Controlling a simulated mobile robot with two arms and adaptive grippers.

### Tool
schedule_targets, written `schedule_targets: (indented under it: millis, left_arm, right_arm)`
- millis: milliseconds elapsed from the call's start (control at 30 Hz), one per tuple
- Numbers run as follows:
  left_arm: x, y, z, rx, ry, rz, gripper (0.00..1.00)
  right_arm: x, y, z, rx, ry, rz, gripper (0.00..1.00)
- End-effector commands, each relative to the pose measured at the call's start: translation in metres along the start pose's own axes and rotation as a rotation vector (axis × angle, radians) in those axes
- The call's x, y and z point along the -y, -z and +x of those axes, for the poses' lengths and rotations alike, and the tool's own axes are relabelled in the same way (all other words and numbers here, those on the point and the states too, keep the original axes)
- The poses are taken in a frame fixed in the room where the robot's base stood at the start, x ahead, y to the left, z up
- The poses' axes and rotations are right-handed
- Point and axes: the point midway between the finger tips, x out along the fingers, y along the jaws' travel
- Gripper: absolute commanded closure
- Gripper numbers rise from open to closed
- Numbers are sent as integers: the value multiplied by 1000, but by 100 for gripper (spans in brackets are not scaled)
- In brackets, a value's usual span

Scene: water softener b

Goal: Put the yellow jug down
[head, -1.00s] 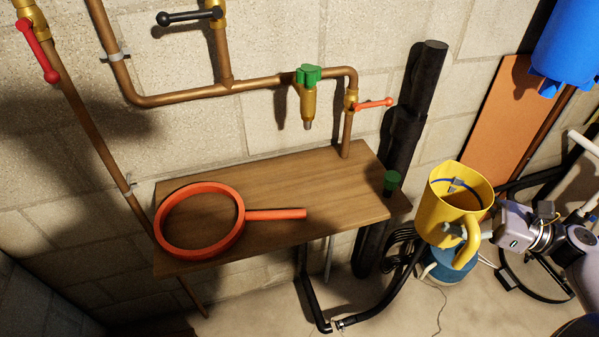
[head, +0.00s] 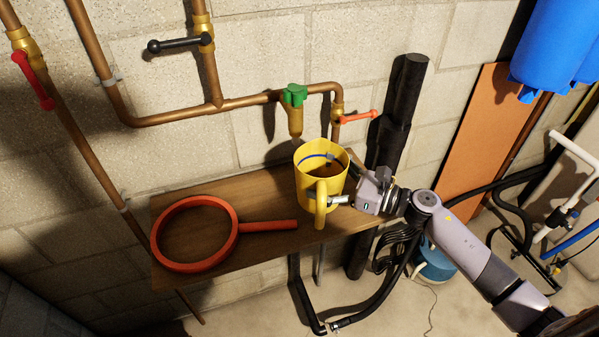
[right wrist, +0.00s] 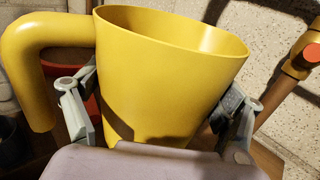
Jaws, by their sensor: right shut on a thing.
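The yellow jug (head: 308,187) is upright over the right part of the wooden shelf (head: 265,254), with its handle facing me. I cannot tell whether its base touches the wood. My right gripper (head: 325,200) is shut on the jug's body. In the right wrist view, its fingers (right wrist: 155,105) press the yellow jug (right wrist: 160,65) from both sides, and the jug's handle is at the left. The jug's base is hidden there. My left gripper is not in view.
A red ring with a handle (head: 230,250) lies on the shelf's left part, close to the jug. A brass tap with a green top (head: 294,96) and a red-handled valve (head: 357,117) are on the pipe behind the jug. A black pipe (head: 403,105) stands at the right.

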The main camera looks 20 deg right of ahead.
Motion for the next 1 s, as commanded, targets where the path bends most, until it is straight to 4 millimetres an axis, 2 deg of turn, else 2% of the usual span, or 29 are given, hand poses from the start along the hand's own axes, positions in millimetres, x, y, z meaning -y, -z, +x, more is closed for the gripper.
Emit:
schedule_targets:
  millis: [33, 100, 200, 300, 433, 633, 1000]
  left_arm:
    - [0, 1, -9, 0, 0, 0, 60]
    - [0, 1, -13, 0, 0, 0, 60]
    - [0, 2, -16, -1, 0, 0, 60]
    - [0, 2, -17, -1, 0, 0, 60]
    - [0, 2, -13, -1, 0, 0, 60]
    - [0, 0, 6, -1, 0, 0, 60]
    - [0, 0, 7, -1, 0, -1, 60]
  right_arm:
    - [0, -7, 15, 5, -1, 0, 43]
    - [0, -6, 31, 6, 0, 0, 43]
    - [0, -4, 49, 4, 0, 0, 43]
    - [0, -2, 59, 2, 0, -1, 43]
    - [0, 6, 62, 0, 0, 0, 43]
    - [0, 35, 61, 0, 1, 2, 43]
    - [0, 38, 61, 1, 0, 0, 43]
